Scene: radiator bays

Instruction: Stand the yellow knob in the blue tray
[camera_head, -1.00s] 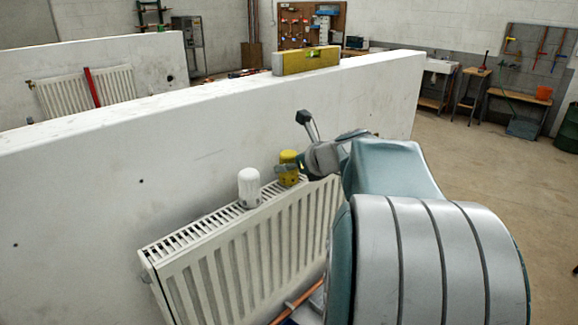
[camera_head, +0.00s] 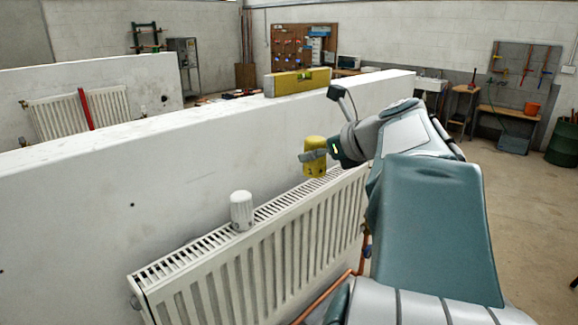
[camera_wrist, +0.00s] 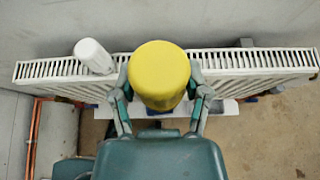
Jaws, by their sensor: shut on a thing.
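The yellow knob (camera_head: 313,170) is a short upright cylinder at the radiator's top grille in the head view. My gripper (camera_head: 315,155) is shut on its sides. The knob's lower end looks level with or just above the grille; the exact gap is hard to tell. In the wrist view the knob (camera_wrist: 160,75) fills the space between my two fingers (camera_wrist: 161,85) and hides the radiator behind it. I cannot make out the blue tray clearly in either view now.
A white knob (camera_head: 241,211) stands on the white radiator (camera_head: 200,275), left of the yellow one. Copper pipes (camera_wrist: 35,125) run beside the radiator. Open floor (camera_head: 535,220) lies to the right.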

